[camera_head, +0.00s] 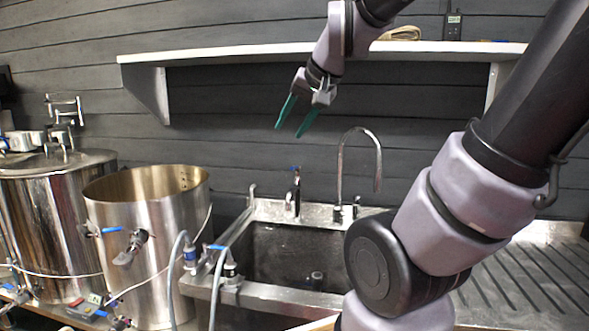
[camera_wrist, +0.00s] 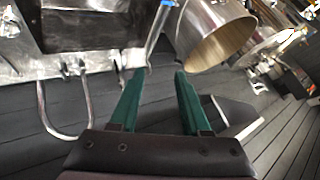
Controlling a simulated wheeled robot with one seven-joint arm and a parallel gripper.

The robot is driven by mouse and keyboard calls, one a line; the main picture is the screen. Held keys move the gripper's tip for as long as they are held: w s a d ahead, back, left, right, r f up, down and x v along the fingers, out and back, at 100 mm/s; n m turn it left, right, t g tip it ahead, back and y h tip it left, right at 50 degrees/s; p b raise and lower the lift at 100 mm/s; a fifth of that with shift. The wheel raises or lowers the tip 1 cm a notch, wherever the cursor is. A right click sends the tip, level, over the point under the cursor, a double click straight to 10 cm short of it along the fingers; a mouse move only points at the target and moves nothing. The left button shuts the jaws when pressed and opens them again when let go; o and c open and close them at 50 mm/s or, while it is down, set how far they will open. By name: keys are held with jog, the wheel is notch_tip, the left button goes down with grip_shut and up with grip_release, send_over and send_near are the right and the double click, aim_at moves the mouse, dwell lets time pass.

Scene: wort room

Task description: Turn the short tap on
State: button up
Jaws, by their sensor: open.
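The short tap (camera_head: 294,192) is a small dark upright tap with a blue top. It stands on the back rim of the sink (camera_head: 262,291), left of a tall curved tap (camera_head: 377,165). My gripper (camera_head: 290,131) has green fingers spread apart with nothing between them. In the head view it is above the short tap, in front of the wall, pointing down and clear of the tap. In the wrist view the open fingers (camera_wrist: 160,72) point toward the sink's back edge. I cannot make out the short tap there; the left finger may hide it.
An open steel pot (camera_head: 150,240) stands left of the sink, with a lidded steel vessel (camera_head: 55,215) beyond it. A white shelf (camera_head: 240,52) runs along the wall behind my gripper. A ridged drainboard (camera_head: 520,285) lies right of the sink. Hoses hang at the sink's left front.

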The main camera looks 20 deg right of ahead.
jog(key=w+d+f+m+t+h, duration=0.1)
jog(key=w+f+m+t, duration=0.15)
jog(key=w, duration=1.15)
jog(key=m+t+h, duration=0.2)
jog(key=m+h, duration=0.1)
jog(key=h, duration=0.4)
send_near(294, 168)
jog(key=a+r, duration=0.4)
notch_tip(294, 168, down, 8)
jog(key=w+d+t+h, duration=0.2)
jog(key=h, duration=0.3)
jog(key=shift+n, duration=0.45)
jog(key=x, duration=1.1)
jog(key=shift+f, duration=0.15)
grip_shut()
